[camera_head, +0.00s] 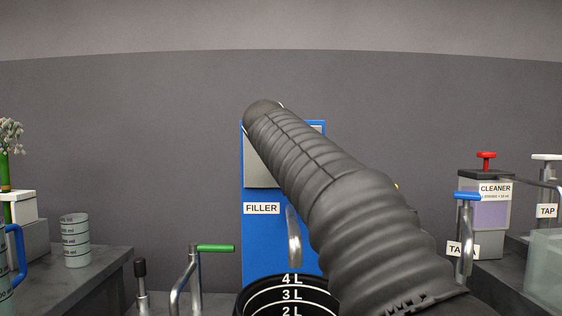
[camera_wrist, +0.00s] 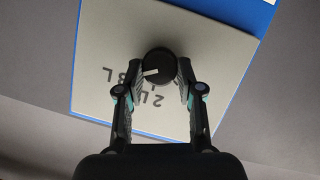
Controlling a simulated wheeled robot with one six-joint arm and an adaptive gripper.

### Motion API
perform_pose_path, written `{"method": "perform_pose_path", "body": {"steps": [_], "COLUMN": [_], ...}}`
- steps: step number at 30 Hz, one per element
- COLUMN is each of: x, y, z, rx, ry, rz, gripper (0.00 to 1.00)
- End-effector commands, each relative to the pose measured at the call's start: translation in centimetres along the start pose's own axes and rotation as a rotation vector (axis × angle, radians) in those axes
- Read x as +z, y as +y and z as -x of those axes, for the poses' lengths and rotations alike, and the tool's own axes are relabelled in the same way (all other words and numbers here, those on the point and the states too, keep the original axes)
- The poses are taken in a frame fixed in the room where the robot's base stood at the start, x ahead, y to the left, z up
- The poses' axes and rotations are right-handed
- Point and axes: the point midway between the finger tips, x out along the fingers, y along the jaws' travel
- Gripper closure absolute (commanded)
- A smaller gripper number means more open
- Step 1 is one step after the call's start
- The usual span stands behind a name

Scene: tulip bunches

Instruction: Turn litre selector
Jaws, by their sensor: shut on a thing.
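The litre selector (camera_wrist: 158,66) is a round black knob with a white pointer mark, seen in the wrist view on a pale panel (camera_wrist: 100,40) with a blue edge. My gripper (camera_wrist: 159,80) is shut on the knob, one finger on each side. The white pointer points left in the wrist view. Marks reading 2 and 3L show upside down around the knob; other marks are partly hidden by the fingers. In the head view the blue filler (camera_head: 262,238) stands in the middle, and my arm covers the knob and the gripper.
A black bucket (camera_head: 250,298) with litre marks sits below the filler spout (camera_head: 293,236). A green-handled tap (camera_head: 215,248) stands to its left. A measuring beaker (camera_head: 75,240) is on the left counter. A cleaner dispenser (camera_head: 487,215) and a blue-handled tap (camera_head: 466,196) are at right.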

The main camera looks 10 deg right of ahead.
Motion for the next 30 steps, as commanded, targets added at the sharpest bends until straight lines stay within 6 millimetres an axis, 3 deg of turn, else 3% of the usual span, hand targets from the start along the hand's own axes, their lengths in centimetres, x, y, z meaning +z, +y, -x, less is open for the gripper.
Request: {"method": "perform_pose_path", "body": {"steps": [16, 17, 19, 30], "x": [0.17, 0.18, 0.16, 0.03], "y": [-0.05, -0.05, -0.05, 0.0], "z": [-0.1, -0.11, -0.1, 0.23], "rx": [-0.01, -0.01, -0.01, -0.01], "ry": [-0.005, -0.005, -0.004, -0.001], "rz": [-0.022, -0.022, -0.022, -0.022], "gripper": [0.98, 0.58, 0.41, 0.38]}}
